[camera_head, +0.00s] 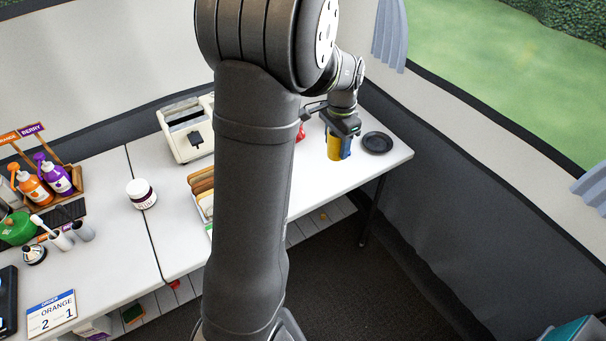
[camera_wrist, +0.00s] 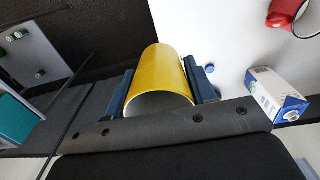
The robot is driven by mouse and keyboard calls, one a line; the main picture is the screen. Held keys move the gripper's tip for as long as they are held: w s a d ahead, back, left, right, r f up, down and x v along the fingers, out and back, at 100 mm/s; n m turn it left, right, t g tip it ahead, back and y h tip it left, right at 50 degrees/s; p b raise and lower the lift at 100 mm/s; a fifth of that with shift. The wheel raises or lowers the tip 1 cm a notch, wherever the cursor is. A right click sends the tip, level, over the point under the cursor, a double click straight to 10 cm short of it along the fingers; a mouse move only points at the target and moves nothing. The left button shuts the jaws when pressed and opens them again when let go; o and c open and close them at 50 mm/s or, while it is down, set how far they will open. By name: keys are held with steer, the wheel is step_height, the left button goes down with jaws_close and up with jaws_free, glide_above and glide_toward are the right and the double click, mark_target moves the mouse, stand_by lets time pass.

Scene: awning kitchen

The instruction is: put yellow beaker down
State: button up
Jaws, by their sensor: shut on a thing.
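The yellow beaker (camera_head: 334,147) is at the right end of the white table in the head view, left of a dark round plate. My gripper (camera_head: 341,140) is shut on it from above, with blue fingers on its sides. In the wrist view the beaker (camera_wrist: 160,76) lies between the two blue fingers of my gripper (camera_wrist: 163,95), and its pale open rim faces the camera. I cannot tell whether its base touches the table.
The dark round plate (camera_head: 377,142) lies near the table's right corner. A red thing (camera_head: 301,132) stands behind my arm. A blue and white carton (camera_wrist: 275,95) and a red object (camera_wrist: 290,12) show in the wrist view. A toaster-like box (camera_head: 187,130) stands further left.

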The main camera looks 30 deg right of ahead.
mark_target(336, 155)
step_height(336, 155, down, 5)
steer(key=shift+d+r, duration=0.1)
steer(key=shift+r, duration=0.05)
steer(key=w+a+f, duration=0.1)
steer(key=w+f, duration=0.1)
steer(key=w, duration=0.1)
steer(key=w+a+f, duration=0.1)
steer(key=w+f, duration=0.1)
steer(key=w, duration=0.2)
steer(key=w+a+f, duration=0.1)
steer(key=w+f, duration=0.2)
steer(key=shift+w+a, duration=0.3)
steer(key=shift+a, duration=0.1)
steer(key=shift+w+a+f, duration=0.1)
steer(key=shift+f, duration=2.05)
steer(key=shift+f, duration=0.1)
steer(key=o, duration=1)
steer(key=shift+c, duration=0.2)
step_height(336, 155, up, 12)
